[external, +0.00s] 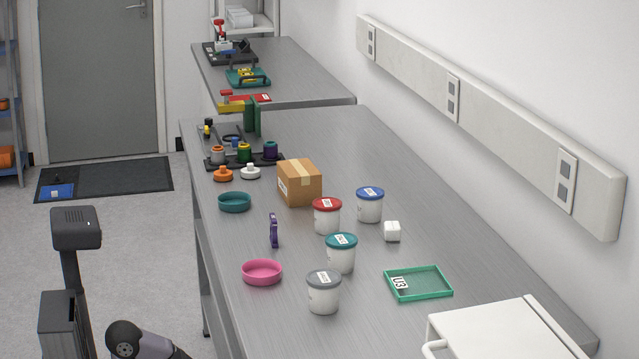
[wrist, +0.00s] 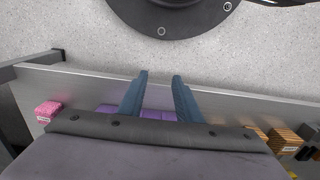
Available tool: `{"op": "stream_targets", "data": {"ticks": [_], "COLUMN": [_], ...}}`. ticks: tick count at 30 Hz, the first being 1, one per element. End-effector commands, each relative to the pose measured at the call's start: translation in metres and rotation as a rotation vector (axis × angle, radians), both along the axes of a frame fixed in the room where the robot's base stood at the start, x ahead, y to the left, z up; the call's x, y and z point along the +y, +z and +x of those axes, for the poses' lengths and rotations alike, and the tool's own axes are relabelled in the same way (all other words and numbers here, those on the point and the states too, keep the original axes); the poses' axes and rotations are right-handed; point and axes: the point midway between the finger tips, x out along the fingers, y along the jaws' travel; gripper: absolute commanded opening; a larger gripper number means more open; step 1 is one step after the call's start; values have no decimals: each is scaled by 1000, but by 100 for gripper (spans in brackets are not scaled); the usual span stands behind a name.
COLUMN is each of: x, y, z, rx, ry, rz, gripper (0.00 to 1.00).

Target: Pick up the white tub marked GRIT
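Several white tubs with coloured lids stand upright on the grey bench in the external view: a red-lidded tub (external: 326,220), a blue-lidded tub (external: 369,208), a teal-lidded tub (external: 341,259) and a grey-lidded tub (external: 323,298). Their labels are too small to read, so I cannot tell which is marked GRIT. My gripper (wrist: 160,76) shows in the wrist view with its two blue-grey fingers apart and nothing between them. It points over the floor beside a metal edge. No tub shows in the wrist view, and the gripper is outside the external view.
Around the tubs are a cardboard box (external: 299,183), a pink dish (external: 262,272), a teal dish (external: 234,202), a purple item (external: 273,231), a small white block (external: 392,231) and a green tray (external: 418,297). A white cabinet (external: 500,335) stands at front right. The bench's right strip is clear.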

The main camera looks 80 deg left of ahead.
Motion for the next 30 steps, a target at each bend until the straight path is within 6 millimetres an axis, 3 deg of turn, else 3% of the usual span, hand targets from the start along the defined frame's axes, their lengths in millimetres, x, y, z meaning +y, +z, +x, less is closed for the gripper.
{"op": "stream_targets", "data": {"ticks": [5, 10, 22, 30], "x": [0, 0, -2, -21], "y": [0, 0, 7, 53], "z": [0, 0, -2, -21], "rx": [0, 0, 12, 108], "ry": [0, 0, -3, -29], "rz": [0, 0, -6, -69], "gripper": [34, 73, 73, 73]}}
